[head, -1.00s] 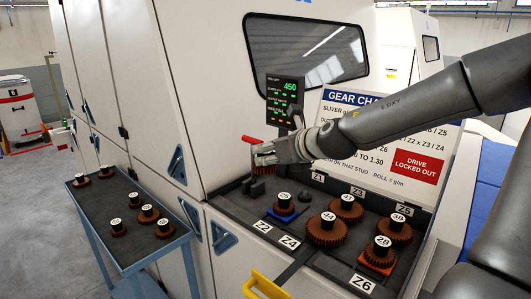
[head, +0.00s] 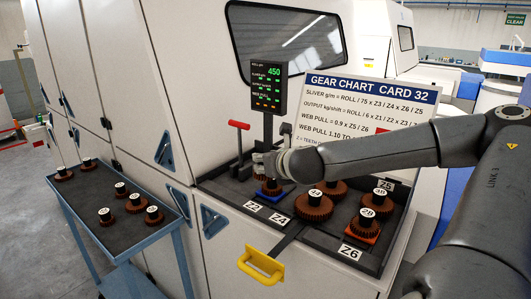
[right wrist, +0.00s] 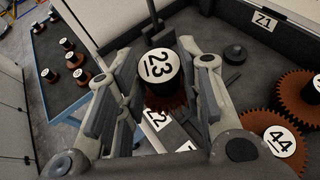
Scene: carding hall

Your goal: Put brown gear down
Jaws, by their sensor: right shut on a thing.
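The brown gear (right wrist: 180,102) has a black hub with a white label 23. In the right wrist view it sits between the two fingers of my right gripper (right wrist: 155,90), which is shut on it. In the head view my right gripper (head: 266,164) is over the left part of the dark tray (head: 232,197), and some brown of the held gear (head: 259,177) shows below it. A blue square base (head: 268,192) with a dark hub lies just below, partly covered by the gripper. I cannot tell whether the held gear touches anything beneath. My left gripper is out of view.
Gear 44 (head: 315,205), gear 28 (head: 366,227) on an orange-red base and gear 39 (head: 377,204) stand to the right. A red-handled lever (head: 238,125) and a screen (head: 268,86) rise behind. A yellow handle (head: 258,266) juts out in front. A blue cart (head: 84,222) carries several gears.

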